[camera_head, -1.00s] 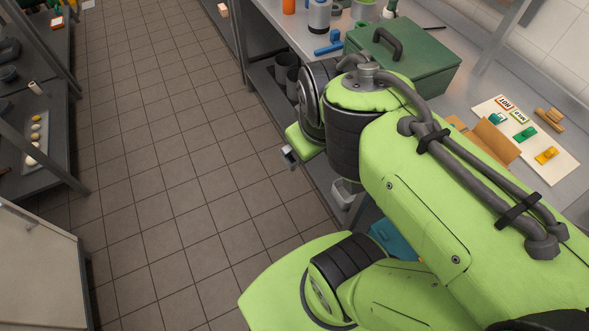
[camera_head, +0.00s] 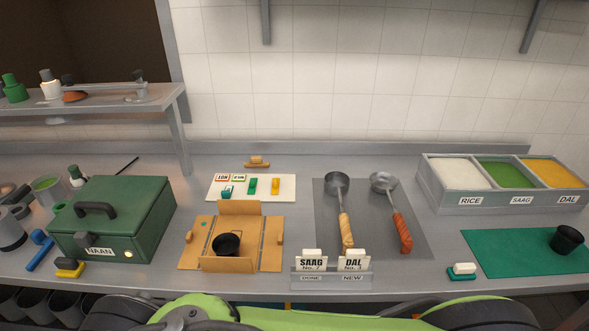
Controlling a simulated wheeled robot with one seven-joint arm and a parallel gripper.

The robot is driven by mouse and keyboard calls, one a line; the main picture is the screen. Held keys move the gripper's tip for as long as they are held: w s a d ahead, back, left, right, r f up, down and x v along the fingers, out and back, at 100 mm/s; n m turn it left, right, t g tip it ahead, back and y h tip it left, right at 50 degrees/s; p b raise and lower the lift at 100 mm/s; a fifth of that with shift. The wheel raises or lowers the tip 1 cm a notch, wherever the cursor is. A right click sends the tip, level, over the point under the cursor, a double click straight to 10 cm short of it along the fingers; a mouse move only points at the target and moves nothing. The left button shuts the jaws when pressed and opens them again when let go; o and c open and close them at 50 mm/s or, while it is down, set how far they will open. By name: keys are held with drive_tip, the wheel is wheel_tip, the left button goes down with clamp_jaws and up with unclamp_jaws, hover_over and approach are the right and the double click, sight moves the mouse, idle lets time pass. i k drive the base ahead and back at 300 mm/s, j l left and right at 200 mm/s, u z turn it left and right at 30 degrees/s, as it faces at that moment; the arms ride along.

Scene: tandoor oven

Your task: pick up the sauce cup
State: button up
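Two small black cups are in view, and I cannot tell from their looks which one is the sauce cup. One black cup (camera_head: 226,244) sits in the open cardboard box (camera_head: 262,257) at the centre left of the counter. The other black cup (camera_head: 567,240) stands on the green mat (camera_head: 500,251) at the far right. Both look upright, and nothing is touching them from my side. Only green and dark parts of my arm show along the bottom edge. My gripper is out of the picture.
A green NAAN box (camera_head: 150,220) stands left of the cardboard. Two ladles (camera_head: 345,225) (camera_head: 403,232) lie on a grey mat behind SAAG and DAL cards (camera_head: 312,263) (camera_head: 354,262). A tray (camera_head: 447,197) of rice, saag and dal stands at the back right.

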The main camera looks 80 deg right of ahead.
sight(565, 242)
drive_tip(key=z, duration=5)
